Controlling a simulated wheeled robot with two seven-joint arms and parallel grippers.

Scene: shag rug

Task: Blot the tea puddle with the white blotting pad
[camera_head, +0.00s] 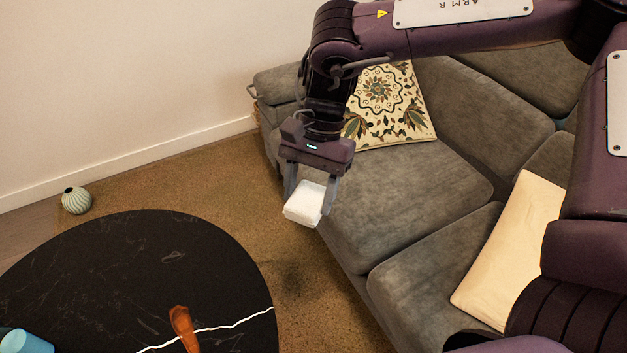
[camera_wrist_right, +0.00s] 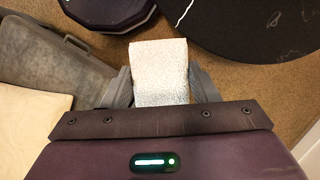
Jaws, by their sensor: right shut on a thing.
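The white blotting pad (camera_head: 305,203) is held between the fingers of my right gripper (camera_head: 312,196), which is shut on it. It hangs in the air above the brown rug, between the round black table (camera_head: 110,270) and the grey sofa. In the right wrist view the pad (camera_wrist_right: 160,75) sits between the two grey fingers. A small thin brownish patch (camera_head: 173,256) lies on the black table top, left of and apart from the pad; it may be the tea puddle, but I cannot tell for sure. My left gripper is not in view.
An orange-brown object (camera_head: 184,328) and a blue cup (camera_head: 24,342) are on the table's near part. A striped vase (camera_head: 76,200) stands on the floor by the wall. The sofa (camera_head: 350,215) with cushions fills the right side. A dark blotch (camera_head: 290,275) shows on the rug.

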